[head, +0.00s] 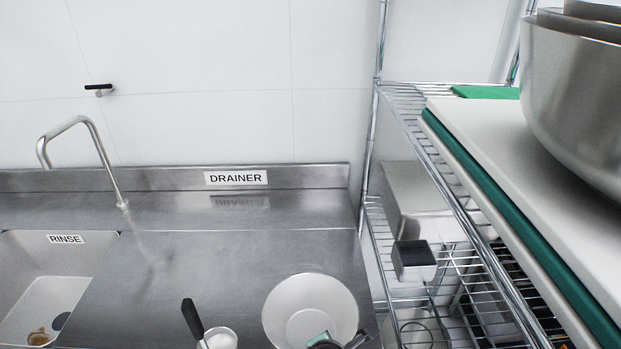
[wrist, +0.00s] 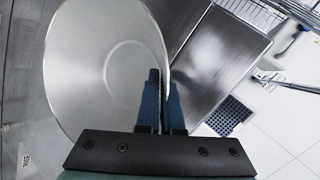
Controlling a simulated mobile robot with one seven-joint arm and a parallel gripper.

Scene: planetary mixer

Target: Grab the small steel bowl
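The small steel bowl (head: 290,300) is at the bottom centre of the head view, in front of the drainer counter, with its pale inside showing. In the wrist view the bowl (wrist: 95,60) fills the left half, with its round base ring visible. My gripper (wrist: 163,80) has one finger inside the bowl and one outside, close together with the rim between them. It looks shut on the bowl's wall. In the head view my gripper (head: 325,339) shows only partly at the bowl's near edge. I cannot tell whether the bowl touches the counter.
A black-handled utensil (head: 193,318) lies left of the bowl. The rinse sink (head: 25,262) and tap (head: 102,160) are at the left. A wire rack (head: 455,195) stands at the right, with boards (head: 490,140) and a large steel bowl (head: 575,90) on top. The middle counter (head: 225,265) is clear.

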